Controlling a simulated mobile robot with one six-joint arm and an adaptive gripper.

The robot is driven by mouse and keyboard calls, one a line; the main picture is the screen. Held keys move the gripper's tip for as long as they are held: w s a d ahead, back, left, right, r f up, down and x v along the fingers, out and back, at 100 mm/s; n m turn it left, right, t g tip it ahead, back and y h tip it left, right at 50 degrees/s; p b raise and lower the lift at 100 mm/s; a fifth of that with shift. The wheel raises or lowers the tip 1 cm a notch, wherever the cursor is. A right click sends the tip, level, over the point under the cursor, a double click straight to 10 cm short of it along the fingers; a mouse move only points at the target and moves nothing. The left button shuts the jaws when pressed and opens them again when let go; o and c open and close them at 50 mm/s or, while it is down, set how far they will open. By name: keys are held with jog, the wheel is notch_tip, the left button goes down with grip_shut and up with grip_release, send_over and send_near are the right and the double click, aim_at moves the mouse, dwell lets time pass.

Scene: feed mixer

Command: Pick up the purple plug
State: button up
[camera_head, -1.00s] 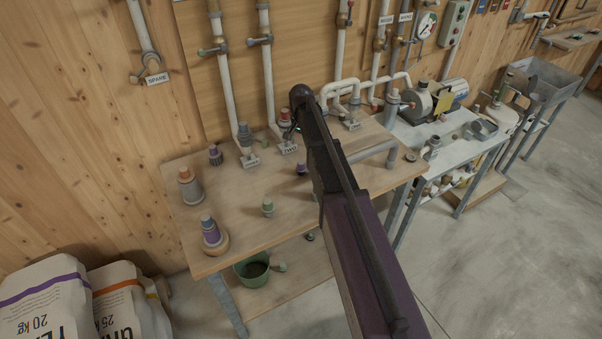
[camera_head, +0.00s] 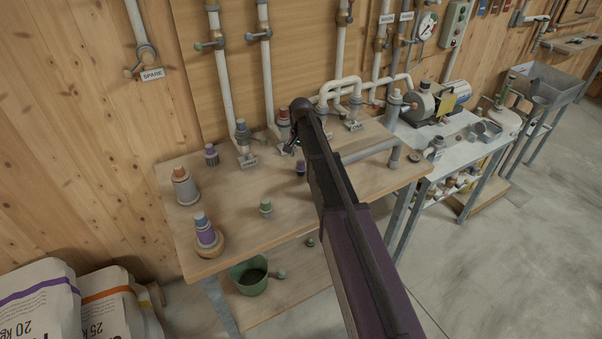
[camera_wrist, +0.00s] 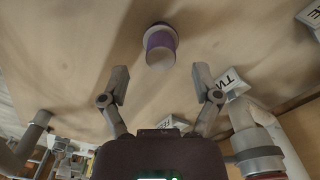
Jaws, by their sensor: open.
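A small purple plug (camera_head: 301,168) stands on the wooden table, close beside my arm in the head view. The wrist view shows a purple plug (camera_wrist: 159,42) with a paler end, just beyond and between my fingertips. My gripper (camera_wrist: 159,75) is open, with a finger on each side and nothing between them. In the head view my own arm hides most of the gripper. Another dark purple plug (camera_head: 211,155) stands farther left, and a purple-banded piece with a blue top (camera_head: 205,232) sits on a round wooden base at the front left.
The wooden table (camera_head: 235,195) also holds a grey piece with an orange top (camera_head: 185,186) and a small green plug (camera_head: 265,208). Pipes with a red-capped fitting (camera_head: 284,122) rise at its back edge. A green bucket (camera_head: 250,276) stands on the lower shelf.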

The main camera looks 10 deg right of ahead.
aim_at(301, 161)
jog(key=shift+f, duration=0.1)
dwell(0.3)
jog(key=shift+f+b, duration=2.55)
jog(key=shift+b, duration=0.05)
jog(key=shift+c, duration=0.2)
jog(key=c, duration=1)
